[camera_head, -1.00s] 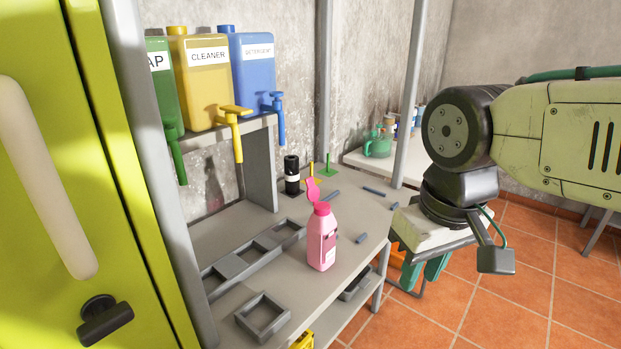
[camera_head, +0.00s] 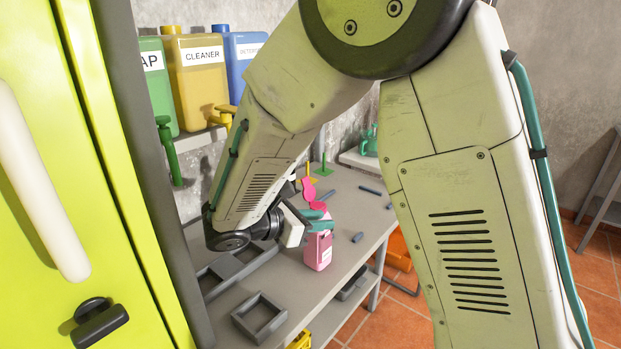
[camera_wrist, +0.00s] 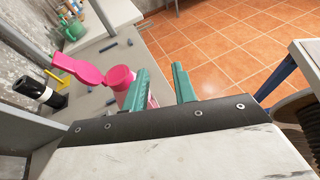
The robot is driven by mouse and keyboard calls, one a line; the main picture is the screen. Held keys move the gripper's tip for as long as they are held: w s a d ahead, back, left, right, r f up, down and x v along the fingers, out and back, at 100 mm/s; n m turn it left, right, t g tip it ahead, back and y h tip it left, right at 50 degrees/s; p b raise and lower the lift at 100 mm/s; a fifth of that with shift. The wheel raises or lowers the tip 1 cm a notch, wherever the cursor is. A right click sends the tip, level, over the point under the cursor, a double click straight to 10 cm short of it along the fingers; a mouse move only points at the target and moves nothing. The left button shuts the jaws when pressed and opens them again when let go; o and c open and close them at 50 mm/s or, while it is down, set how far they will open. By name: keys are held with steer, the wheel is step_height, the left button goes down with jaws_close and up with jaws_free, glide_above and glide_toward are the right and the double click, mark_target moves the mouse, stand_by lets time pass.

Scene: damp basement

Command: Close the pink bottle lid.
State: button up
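The pink bottle (camera_head: 317,250) stands upright on the grey workbench (camera_head: 293,287). Its flip lid (camera_head: 309,188) is raised open above the darker pink cap. In the wrist view the open lid (camera_wrist: 76,68) points up and left from the cap (camera_wrist: 120,77), and the bottle's body is mostly hidden behind a finger. My gripper (camera_wrist: 160,84) has two green fingers set apart with nothing between them. The left finger overlaps the bottle in the picture; I cannot tell whether it touches. In the head view my gripper (camera_head: 318,218) is at the bottle's upper part, just below the lid.
Soap, yellow cleaner (camera_head: 196,80) and blue detergent dispensers stand on a shelf at the back left. A square grey frame (camera_head: 259,318) lies on the bench front. Several small grey bars lie right of the bottle.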

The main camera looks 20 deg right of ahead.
mark_target(308, 189)
steer(key=w+a+r+n+t+h, duration=0.2)
steer(key=w+a+r+n+t, duration=0.2)
steer(key=w+n+t, duration=0.35)
steer(key=w+d+g, duration=0.1)
steer(key=w+d, duration=0.3)
steer(key=d, duration=0.2)
steer(key=shift+w+d+f+g, duration=0.15)
steer(key=shift+w+d+g, duration=0.2)
steer(key=shift+w+d, duration=0.05)
jaws_close()
